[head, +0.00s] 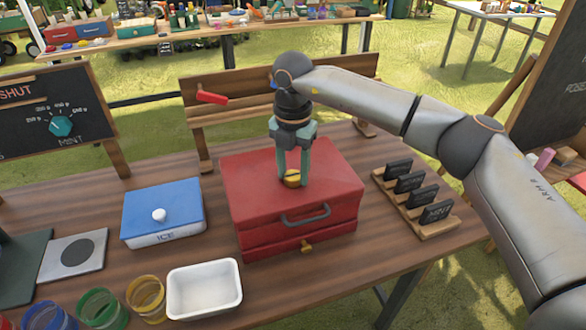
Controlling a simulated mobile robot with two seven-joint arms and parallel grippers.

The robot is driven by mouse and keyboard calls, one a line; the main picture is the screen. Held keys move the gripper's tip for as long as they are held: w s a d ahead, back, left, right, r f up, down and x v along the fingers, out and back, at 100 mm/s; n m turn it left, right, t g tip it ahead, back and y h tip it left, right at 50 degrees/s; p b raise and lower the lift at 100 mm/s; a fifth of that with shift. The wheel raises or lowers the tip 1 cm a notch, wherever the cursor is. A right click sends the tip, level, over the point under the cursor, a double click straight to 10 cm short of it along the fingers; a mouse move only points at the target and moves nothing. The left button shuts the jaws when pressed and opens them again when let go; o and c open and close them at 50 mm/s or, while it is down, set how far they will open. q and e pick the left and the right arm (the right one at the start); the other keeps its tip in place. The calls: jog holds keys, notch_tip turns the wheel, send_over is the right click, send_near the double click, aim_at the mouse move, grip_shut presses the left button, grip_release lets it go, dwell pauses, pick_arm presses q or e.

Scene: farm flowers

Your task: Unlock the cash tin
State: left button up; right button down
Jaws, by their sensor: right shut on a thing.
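The red cash tin (260,207) stands on the wooden table with its lid down. It has a grey carrying handle (305,215) on the lid and a small brass catch (306,247) on its front. My right gripper (292,176) reaches straight down over the lid. Its teal fingers are shut on a round brass knob (292,181) on top of the lid, and they hide part of it. My left gripper is out of view.
A blue-lidded ice box (183,201) stands left of the tin, and an empty white tray (204,311) is in front. A wooden rack (443,228) of black tags is at right. Coloured jars (146,296) and a chalkboard (85,90) with a teal dial are at left.

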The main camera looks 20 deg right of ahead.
aim_at(293, 175)
dwell(0.4)
jog(key=shift+c, duration=1.7)
grip_release()
jog(key=shift+r, duration=0.1)
notch_tip(293, 175, up, 12)
jog(key=shift+r, duration=0.2)
